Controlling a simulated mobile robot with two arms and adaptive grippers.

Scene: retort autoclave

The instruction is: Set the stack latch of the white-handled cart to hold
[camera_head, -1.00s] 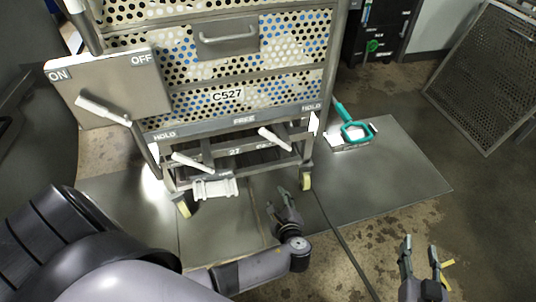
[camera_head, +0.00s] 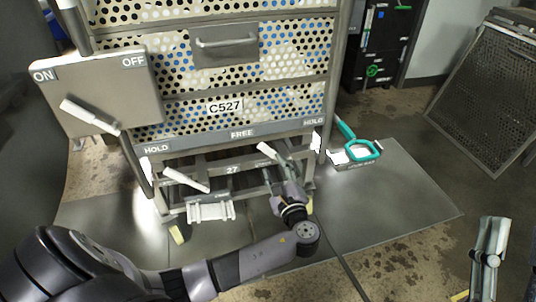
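The cart (camera_head: 241,133), labelled C527, stands in the middle with a grey strip reading HOLD, FREE, HOLD. Below the strip are two white-handled levers, a left one (camera_head: 187,180) and a right one (camera_head: 267,151). The right lever slants down to the right, below and right of the FREE label. A white bar handle (camera_head: 211,211) sits low on the cart's front. My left gripper (camera_head: 277,174) is at the lower end of the right lever, fingers apart; contact is unclear. My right gripper (camera_head: 488,255) is at the lower right, away from the cart, seen edge-on.
A grey ON/OFF panel (camera_head: 95,85) with a white lever (camera_head: 90,117) stands left of the cart. A teal-handled tool (camera_head: 360,150) lies on the floor plate (camera_head: 400,195) at right. A perforated rack (camera_head: 485,95) leans at far right.

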